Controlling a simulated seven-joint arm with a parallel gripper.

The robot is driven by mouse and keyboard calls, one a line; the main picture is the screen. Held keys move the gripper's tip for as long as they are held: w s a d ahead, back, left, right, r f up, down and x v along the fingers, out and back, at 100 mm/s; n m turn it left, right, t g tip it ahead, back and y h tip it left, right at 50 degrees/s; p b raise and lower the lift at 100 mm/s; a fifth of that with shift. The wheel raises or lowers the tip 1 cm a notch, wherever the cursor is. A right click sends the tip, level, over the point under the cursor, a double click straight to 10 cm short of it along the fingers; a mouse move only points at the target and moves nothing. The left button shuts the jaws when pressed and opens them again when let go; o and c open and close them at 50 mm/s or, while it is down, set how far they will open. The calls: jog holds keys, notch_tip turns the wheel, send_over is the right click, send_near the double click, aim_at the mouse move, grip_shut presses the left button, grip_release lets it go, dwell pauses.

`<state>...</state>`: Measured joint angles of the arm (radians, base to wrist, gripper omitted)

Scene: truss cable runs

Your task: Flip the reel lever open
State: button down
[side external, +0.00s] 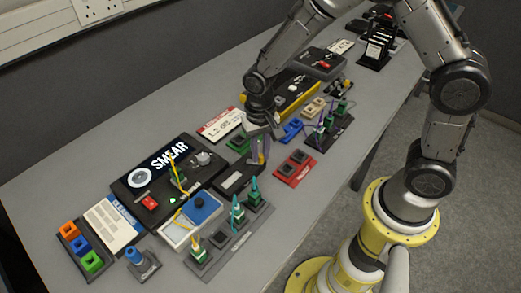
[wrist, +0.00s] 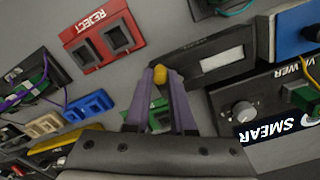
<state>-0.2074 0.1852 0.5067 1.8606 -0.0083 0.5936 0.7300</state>
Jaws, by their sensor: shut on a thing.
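My gripper (wrist: 160,78) has purple fingers, which close together around a small yellow-orange rounded piece (wrist: 160,74) in the wrist view. Only the end of this piece shows, so I cannot tell whether it is the reel lever's knob. In the side external view my gripper (side external: 261,160) points down at the table, right beside a low black box (side external: 238,179). That box has a pale window and lies just beyond the fingertips in the wrist view (wrist: 203,58). No reel is clearly recognisable; the fingers and hand hide part of the spot.
The red REJECT block (side external: 294,167) stands right of my gripper. A green block (side external: 239,143) is close behind it. The black SMEAR viewer (side external: 165,178) with its knob stands to the left. Green connectors with cables (side external: 240,211) stand in front. Free table is narrow between these.

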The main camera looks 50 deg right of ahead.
aim_at(260, 155)
jog(key=shift+r, duration=0.1)
dwell(0.3)
jog(key=c, duration=0.8)
grip_release()
jog(key=shift+o, duration=0.2)
notch_tip(260, 155, up, 14)
